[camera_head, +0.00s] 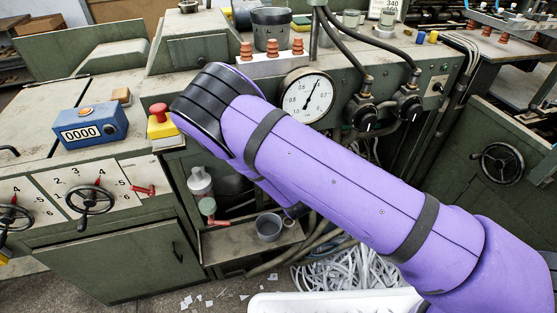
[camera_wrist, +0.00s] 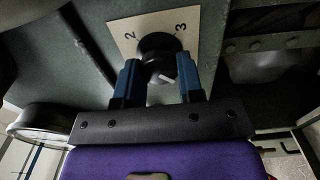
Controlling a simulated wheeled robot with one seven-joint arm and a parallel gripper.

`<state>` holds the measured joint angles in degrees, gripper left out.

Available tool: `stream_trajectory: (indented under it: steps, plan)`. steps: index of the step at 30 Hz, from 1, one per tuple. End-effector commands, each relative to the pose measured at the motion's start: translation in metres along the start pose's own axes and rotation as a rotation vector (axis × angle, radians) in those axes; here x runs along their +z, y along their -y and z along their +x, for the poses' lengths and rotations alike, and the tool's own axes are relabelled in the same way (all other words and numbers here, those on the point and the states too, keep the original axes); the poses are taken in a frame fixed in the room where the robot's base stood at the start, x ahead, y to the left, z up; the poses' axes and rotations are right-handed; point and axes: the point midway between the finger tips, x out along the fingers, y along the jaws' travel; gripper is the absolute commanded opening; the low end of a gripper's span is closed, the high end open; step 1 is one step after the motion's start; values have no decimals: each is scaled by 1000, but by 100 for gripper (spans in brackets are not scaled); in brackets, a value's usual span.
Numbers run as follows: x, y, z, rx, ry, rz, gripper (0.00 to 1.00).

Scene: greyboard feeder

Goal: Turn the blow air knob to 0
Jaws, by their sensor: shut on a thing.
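In the wrist view my gripper (camera_wrist: 160,76) has its two blue fingers on either side of a round black knob (camera_wrist: 158,43), shut on it. The knob sits on a pale plate (camera_wrist: 203,28) printed with 2 and 3. A small white mark shows on the knob between the fingers; the plate's other numbers, including any 0, are out of sight. In the head view my purple arm crosses the machine front and hides my gripper and this knob. I cannot read a name for the knob.
A round pressure gauge (camera_head: 307,96) sits just above my arm, with two black valve knobs (camera_head: 367,119) (camera_head: 410,106) to its right. A red and yellow button (camera_head: 160,122) and a blue counter (camera_head: 90,126) stand to the left. A white bin (camera_head: 330,303) is in front.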

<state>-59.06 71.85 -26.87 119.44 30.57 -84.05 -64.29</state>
Motion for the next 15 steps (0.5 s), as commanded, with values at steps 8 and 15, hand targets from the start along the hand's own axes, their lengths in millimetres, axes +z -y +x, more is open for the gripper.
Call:
stream_trajectory:
  steps: [8, 15]
  plan:
    - [0, 1, -1, -3, 0, -6, 11]
    - [0, 1, -1, -3, 0, -5, 60]
